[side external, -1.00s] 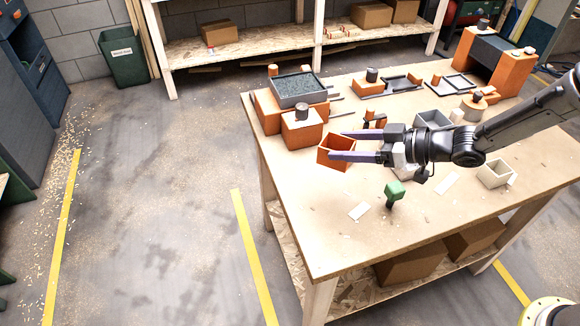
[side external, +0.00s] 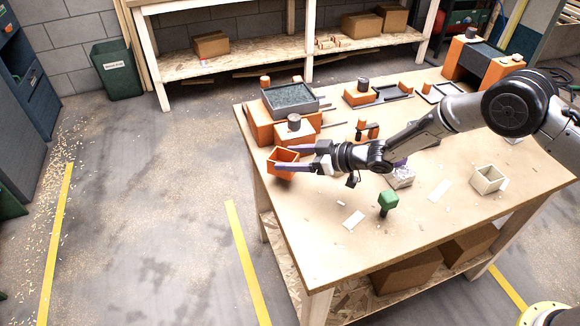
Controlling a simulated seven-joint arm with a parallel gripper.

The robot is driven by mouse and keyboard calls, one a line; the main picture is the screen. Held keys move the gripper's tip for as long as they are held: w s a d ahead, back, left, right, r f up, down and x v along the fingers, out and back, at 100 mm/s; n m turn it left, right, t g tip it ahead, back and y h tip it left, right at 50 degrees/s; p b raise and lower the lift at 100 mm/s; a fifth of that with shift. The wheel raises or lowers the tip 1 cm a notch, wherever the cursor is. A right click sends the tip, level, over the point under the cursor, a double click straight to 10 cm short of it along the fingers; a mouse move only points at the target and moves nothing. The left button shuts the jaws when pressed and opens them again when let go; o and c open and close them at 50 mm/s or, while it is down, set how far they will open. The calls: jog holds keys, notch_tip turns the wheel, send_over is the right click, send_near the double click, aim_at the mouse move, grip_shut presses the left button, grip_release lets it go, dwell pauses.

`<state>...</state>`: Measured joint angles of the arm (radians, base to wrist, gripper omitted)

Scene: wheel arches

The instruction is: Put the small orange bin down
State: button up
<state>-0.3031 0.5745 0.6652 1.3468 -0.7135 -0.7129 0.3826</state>
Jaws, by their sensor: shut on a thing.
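The small orange bin (side external: 284,168) is an open-topped box near the left edge of the wooden workbench (side external: 310,215). My gripper (side external: 287,157) reaches in from the right with its two purple fingers along opposite sides of the bin. It is shut on the bin. The bin looks roughly upright. I cannot tell whether its underside touches the bench top.
An orange block with a dark knob (side external: 293,131) stands just behind the bin. Beyond it is a grey tray of granules (side external: 290,97) on an orange base. A green-headed peg (side external: 388,202) and a cream bin (side external: 488,179) stand to the right. The bench front is mostly clear.

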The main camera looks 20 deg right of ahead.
jog(key=shift+w+a+f, duration=0.1)
jog(key=shift+w+f, duration=0.1)
jog(key=shift+f, duration=1.6)
jog(key=shift+f, duration=0.1)
jog(key=o, duration=1.5)
jog(key=shift+c, duration=0.2)
jog(key=v, duration=0.5)
notch_tip(320, 180, up, 7)
